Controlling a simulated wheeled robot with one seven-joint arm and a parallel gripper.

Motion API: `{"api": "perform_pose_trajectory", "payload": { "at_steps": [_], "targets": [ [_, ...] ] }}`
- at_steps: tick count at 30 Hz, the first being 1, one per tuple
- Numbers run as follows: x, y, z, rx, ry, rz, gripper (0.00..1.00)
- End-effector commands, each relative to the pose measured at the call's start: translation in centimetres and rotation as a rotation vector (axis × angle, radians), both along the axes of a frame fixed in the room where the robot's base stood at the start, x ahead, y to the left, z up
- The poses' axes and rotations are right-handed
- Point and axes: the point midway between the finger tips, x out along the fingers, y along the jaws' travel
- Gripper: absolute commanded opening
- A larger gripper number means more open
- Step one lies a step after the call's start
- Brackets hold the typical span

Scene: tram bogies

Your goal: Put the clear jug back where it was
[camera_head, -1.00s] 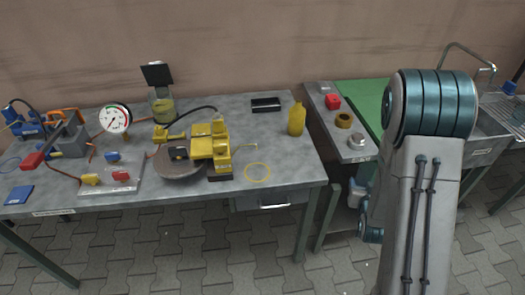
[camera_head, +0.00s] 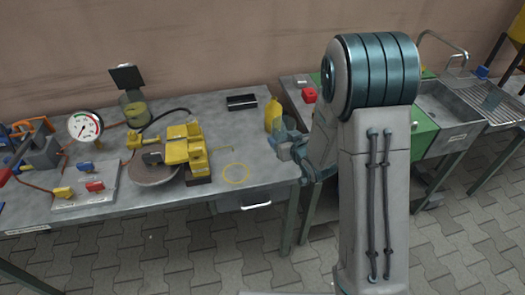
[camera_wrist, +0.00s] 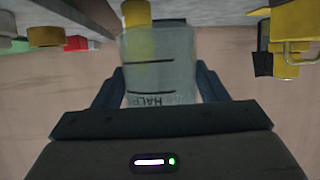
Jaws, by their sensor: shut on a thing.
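The clear jug (camera_wrist: 160,65), see-through with dark level lines and the marking "HALF", is between the two fingers of my gripper (camera_wrist: 157,88) in the wrist view. My gripper is shut on it. In the head view my gripper (camera_head: 290,148) is at the right end of the grey workbench (camera_head: 255,205), with the jug partly hidden by the fingers and arm. I cannot tell from the head view how high the jug is above the bench. A yellow ring (camera_head: 236,173) marks the bare bench top left of my gripper.
A yellow bottle (camera_head: 272,117) stands close behind my gripper. A black case (camera_head: 241,102) lies near the wall. A red block (camera_head: 309,95) is on the bench to the right.

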Motion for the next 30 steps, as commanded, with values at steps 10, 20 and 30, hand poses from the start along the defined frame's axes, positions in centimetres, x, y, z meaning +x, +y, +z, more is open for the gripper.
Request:
{"api": "perform_pose_trajectory", "payload": {
  "at_steps": [10, 20, 30],
  "targets": [
    [3.2, 5.8, -4.0, -0.001, 0.0, -0.003, 0.43],
    [3.9, 7.0, -6.0, -0.002, 0.002, -0.005, 0.43],
    [3.9, 7.0, -8.9, 0.0, 0.0, -0.006, 0.43]
  ]
}}
